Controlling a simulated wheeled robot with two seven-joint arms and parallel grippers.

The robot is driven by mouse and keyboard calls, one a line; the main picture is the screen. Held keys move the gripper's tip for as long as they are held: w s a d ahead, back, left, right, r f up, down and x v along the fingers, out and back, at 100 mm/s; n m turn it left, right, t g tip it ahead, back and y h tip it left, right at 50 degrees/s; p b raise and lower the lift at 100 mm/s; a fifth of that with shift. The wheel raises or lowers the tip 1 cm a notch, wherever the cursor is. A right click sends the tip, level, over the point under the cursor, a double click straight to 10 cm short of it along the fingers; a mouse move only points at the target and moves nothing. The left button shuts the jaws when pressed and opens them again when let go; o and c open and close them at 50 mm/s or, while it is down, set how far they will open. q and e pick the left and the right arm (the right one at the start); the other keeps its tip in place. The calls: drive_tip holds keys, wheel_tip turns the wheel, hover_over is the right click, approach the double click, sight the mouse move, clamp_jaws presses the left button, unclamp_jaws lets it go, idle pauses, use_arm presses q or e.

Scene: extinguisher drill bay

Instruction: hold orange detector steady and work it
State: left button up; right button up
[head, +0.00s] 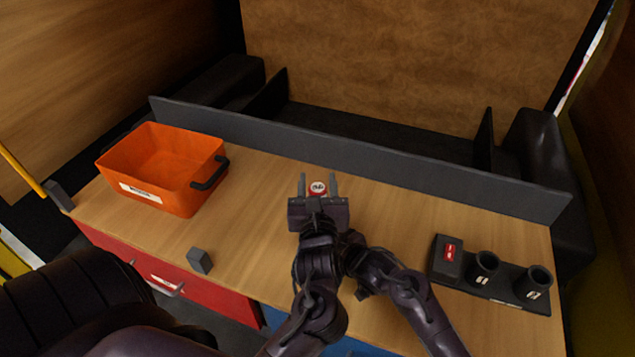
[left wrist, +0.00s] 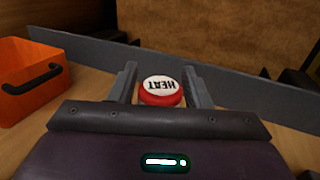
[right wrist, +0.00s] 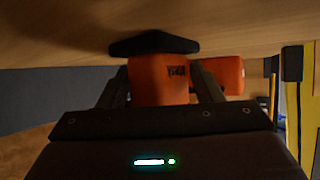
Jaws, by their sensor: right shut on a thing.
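The orange detector (right wrist: 160,80) shows in the right wrist view, with a black flared base (right wrist: 153,44) against the wooden surface. My right gripper (right wrist: 163,88) is shut on its orange body. A red part with a white cap marked HEAT (left wrist: 160,90) shows in the left wrist view and in the head view (head: 318,188). My left gripper (head: 318,184) is open, its two fingers on either side of this cap. I cannot tell whether they touch it. In the head view my left gripper and arms hide the orange body and my right gripper.
An orange crate (head: 185,196) with black handles stands at the left of the wooden bench (head: 250,215). A small grey block (head: 200,260) is near the front edge. A black holder with two cups (head: 508,291) is at the right. A low grey wall (head: 370,158) closes the back.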

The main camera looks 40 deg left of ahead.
use_arm(q)
drive_tip(key=shift+o, duration=1.2)
drive_tip(key=shift+r, duration=0.1)
wheel_tip(320, 180, up, 3)
drive_tip(key=shift+r, duration=0.15)
use_arm(e)
drive_tip(key=shift+r+p, duration=0.8)
drive_tip(key=shift+r, duration=0.2)
drive_tip(key=c, duration=0.5)
use_arm(q)
wheel_tip(320, 180, up, 8)
drive_tip(key=shift+f, duration=0.2)
use_arm(e)
drive_tip(key=o, duration=0.8)
